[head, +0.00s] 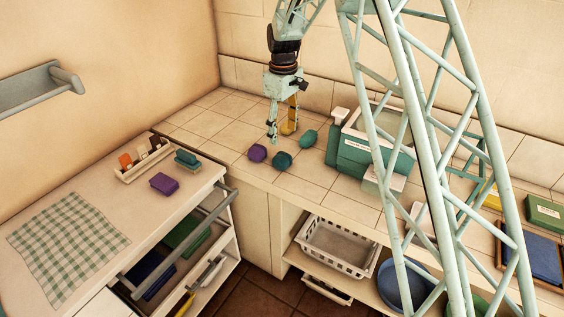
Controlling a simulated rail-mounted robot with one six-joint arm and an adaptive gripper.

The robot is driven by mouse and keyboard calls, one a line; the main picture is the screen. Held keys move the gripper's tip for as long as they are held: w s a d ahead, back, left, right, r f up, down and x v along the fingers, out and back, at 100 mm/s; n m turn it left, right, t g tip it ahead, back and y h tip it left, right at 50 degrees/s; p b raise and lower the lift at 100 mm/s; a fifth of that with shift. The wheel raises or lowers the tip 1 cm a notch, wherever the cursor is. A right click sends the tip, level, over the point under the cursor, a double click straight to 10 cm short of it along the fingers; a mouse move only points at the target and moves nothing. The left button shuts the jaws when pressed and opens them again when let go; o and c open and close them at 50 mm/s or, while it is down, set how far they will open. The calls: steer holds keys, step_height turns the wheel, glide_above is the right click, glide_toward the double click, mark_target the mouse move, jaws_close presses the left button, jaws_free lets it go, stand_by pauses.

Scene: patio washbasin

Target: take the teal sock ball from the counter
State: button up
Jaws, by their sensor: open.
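The teal sock ball (282,160), a dark teal rounded lump, rests on the tiled counter (240,135). A purple ball (257,152) lies just left of it, and a brighter green-teal rounded piece (308,138) lies behind it to the right. My gripper (281,137) points down, open, with its fingertips just behind the teal sock ball in the picture. Nothing is seen held. A mustard-yellow patch (289,128) shows at the right finger; I cannot tell whether it is part of the finger or a thing behind it. The fingertips' height above the counter is unclear.
A teal container (352,158) with a pump bottle (338,118) stands right of the balls. The back wall is close behind. Left-hand counter tiles are clear.

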mark_target(282, 156)
steer(key=shift+f+b, duration=0.3)
steer(key=shift+f, duration=3.75)
steer(key=shift+a+f, duration=0.15)
steer(key=shift+f, duration=2.4)
steer(key=c, duration=0.9)
